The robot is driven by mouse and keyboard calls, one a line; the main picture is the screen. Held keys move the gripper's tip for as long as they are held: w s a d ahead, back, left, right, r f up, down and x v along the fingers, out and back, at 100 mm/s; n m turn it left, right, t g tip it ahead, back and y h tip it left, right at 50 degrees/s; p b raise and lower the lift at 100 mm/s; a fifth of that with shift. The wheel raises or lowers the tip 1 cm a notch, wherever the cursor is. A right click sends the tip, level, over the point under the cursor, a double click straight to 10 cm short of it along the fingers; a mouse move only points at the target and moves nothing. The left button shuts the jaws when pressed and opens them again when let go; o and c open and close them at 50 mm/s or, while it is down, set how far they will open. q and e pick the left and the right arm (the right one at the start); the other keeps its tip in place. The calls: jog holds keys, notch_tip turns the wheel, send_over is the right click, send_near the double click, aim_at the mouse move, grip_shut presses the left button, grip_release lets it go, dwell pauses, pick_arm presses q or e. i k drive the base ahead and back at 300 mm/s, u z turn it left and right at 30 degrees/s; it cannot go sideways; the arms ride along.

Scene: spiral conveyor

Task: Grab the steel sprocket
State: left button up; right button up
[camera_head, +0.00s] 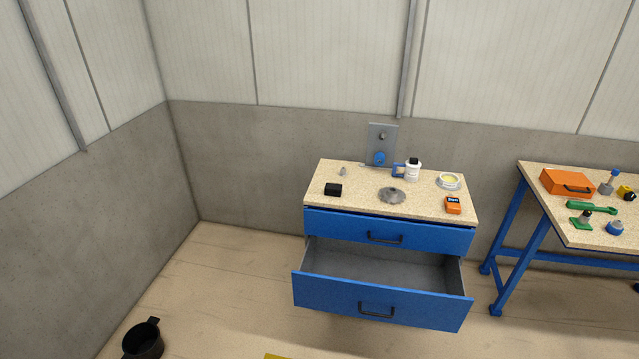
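A round grey toothed disc, which looks like the steel sprocket (392,195), lies flat on the speckled top of the blue drawer cabinet (335,211). It is near the middle of the top, with bare surface around it. Neither of my grippers shows in the head view.
On the cabinet top are a black block (333,190), an orange device (453,205), a white container (412,170) and a round yellow-filled dish (449,181). The lower drawer (382,302) is pulled out. A workbench (585,237) stands at the right. A black pot (143,341) is on the floor.

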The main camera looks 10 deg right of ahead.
aim_at(393, 196)
jog(key=u, duration=0.75)
jog(key=i, duration=1.6)
jog(key=z, duration=0.65)
jog(key=i, duration=0.75)
jog(key=z, duration=0.75)
